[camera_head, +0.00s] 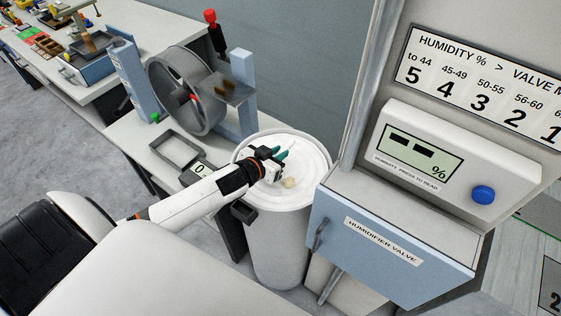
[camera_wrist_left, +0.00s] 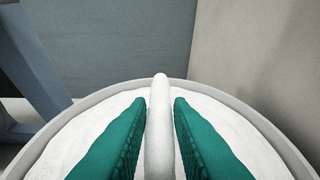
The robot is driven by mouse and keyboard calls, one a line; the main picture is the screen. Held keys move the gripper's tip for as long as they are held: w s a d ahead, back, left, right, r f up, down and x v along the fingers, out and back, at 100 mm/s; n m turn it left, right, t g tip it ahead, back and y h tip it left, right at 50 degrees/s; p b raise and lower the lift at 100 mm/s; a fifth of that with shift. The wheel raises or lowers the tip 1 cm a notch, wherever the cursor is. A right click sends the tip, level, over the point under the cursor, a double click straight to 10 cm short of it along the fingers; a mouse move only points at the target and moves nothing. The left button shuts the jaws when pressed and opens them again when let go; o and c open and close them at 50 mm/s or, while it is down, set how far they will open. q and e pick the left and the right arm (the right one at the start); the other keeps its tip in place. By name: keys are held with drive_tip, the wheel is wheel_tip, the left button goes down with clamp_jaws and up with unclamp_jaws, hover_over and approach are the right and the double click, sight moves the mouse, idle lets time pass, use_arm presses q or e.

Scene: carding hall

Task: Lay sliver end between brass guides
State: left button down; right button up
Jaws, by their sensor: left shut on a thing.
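My left gripper (camera_head: 279,153) is over the open top of a tall white can (camera_head: 277,235). Its green fingers, also seen in the left wrist view (camera_wrist_left: 160,105), are shut on the white sliver end (camera_wrist_left: 159,140), which stands up between them. White coiled sliver (camera_head: 310,170) fills the can's top, with a small cream lump (camera_head: 290,183) on it. The wrap drum (camera_head: 183,90) stands on the table behind and left, with a brownish plate (camera_head: 234,91) at its right side. I cannot make out the brass guides for certain. My right gripper is out of view.
A blue humidifier valve box (camera_head: 385,240) and a humidity readout (camera_head: 425,150) stand close on the can's right. A grey tray frame (camera_head: 177,149) and a small display (camera_head: 200,169) lie on the table at left. A grey wall is behind.

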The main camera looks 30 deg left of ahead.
use_arm(q)
drive_tip(key=shift+f, duration=2.35)
drive_tip(key=shift+f, duration=0.2)
drive_tip(key=c, duration=1.3)
unclamp_jaws()
drive_tip(key=shift+r, duration=0.1)
